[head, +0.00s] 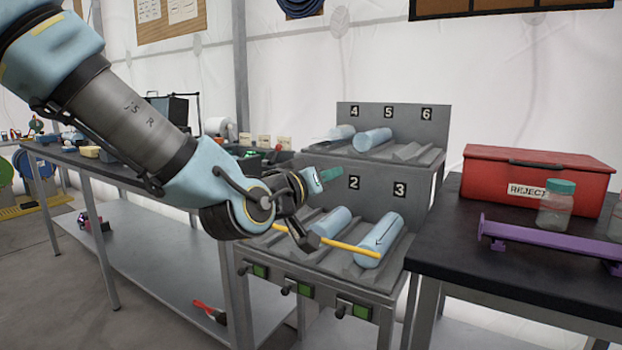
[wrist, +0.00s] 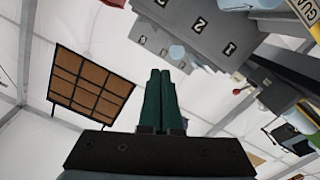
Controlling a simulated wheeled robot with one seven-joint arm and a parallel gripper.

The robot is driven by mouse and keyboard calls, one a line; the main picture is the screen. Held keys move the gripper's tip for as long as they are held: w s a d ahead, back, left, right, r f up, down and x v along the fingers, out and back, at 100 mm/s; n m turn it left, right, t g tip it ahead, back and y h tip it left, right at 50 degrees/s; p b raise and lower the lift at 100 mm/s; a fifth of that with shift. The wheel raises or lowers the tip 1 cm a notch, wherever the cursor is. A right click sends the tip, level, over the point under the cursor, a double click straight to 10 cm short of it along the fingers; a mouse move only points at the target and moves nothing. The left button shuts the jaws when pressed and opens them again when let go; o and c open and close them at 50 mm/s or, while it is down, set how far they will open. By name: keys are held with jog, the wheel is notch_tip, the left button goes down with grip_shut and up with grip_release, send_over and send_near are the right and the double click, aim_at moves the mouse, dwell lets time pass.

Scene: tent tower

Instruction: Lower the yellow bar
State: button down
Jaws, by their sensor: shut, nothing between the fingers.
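The yellow bar (head: 335,243) crosses in front of the blue cylinders on the lower tier of the grey rack. It slopes slightly down to the right in the picture, and its left end is hidden behind my arm. My gripper (head: 331,174) is above the bar, apart from it, near the panel marked 2 and 3. Its green fingers are together and empty in the wrist view (wrist: 160,95). A yellow piece with a label reading "GUA" (wrist: 297,8) shows at the top right of the wrist view; I cannot tell whether it is the bar.
The grey rack (head: 343,125) holds blue cylinders (head: 379,240) on two tiers. To its right, a dark table (head: 460,255) carries a red reject box (head: 525,180), a jar (head: 556,205) and a purple bracket (head: 550,239). A cluttered bench (head: 130,172) stands left, behind my arm.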

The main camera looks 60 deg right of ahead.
jog(key=s+f+m+b, duration=0.4)
jog(key=f+b, duration=0.9)
jog(key=f, duration=0.1)
jog(key=shift+s+a+f+b, duration=0.15)
jog(key=shift+f+b, duration=0.05)
jog(key=shift+b, duration=0.1)
jog(key=shift+f, duration=0.15)
